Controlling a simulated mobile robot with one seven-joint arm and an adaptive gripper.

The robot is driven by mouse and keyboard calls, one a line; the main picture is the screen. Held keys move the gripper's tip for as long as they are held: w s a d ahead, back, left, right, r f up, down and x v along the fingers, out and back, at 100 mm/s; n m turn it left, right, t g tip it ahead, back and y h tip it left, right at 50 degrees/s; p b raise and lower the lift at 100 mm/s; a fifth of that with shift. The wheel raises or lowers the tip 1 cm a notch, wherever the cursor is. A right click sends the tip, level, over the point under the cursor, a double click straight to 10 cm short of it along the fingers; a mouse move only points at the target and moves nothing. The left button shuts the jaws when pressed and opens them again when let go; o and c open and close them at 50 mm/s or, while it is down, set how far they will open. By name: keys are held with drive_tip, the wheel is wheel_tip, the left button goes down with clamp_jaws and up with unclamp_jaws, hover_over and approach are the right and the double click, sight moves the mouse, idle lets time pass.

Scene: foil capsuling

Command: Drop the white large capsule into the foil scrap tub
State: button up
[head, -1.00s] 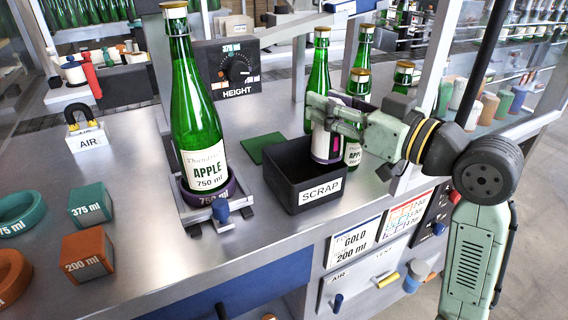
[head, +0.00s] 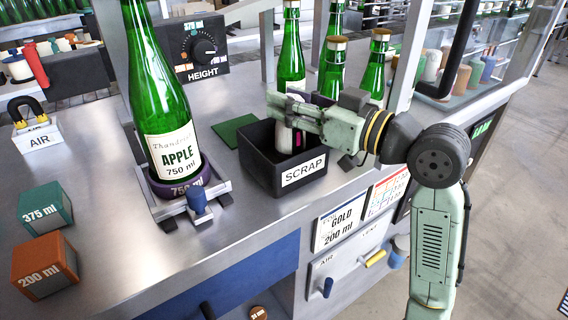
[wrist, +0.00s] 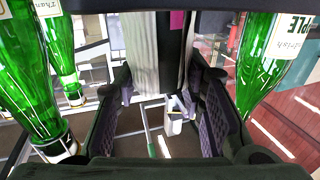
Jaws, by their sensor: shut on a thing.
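The white large capsule (head: 284,138) is pale with a magenta mark and hangs below my gripper (head: 277,110). My gripper is shut on its upper part. The capsule's lower end shows within the mouth of the black foil scrap tub (head: 262,172), which is labelled SCRAP. I cannot tell whether it touches the tub's floor or walls. In the wrist view, the capsule's pale ribbed side (wrist: 141,50) shows between the dark fingers of my gripper (wrist: 160,85), with a dark, shaded part and the magenta mark beside it.
Several green bottles (head: 291,60) stand just behind the tub. A large APPLE bottle (head: 165,110) stands in a purple ring holder (head: 180,184) to its left. A green pad (head: 231,130) lies beside the tub.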

drive_tip(key=shift+f, duration=0.25)
drive_tip(key=o, duration=0.8)
drive_tip(key=shift+c, duration=0.2)
drive_tip(key=shift+s, duration=0.1)
drive_tip(key=v, duration=1.2)
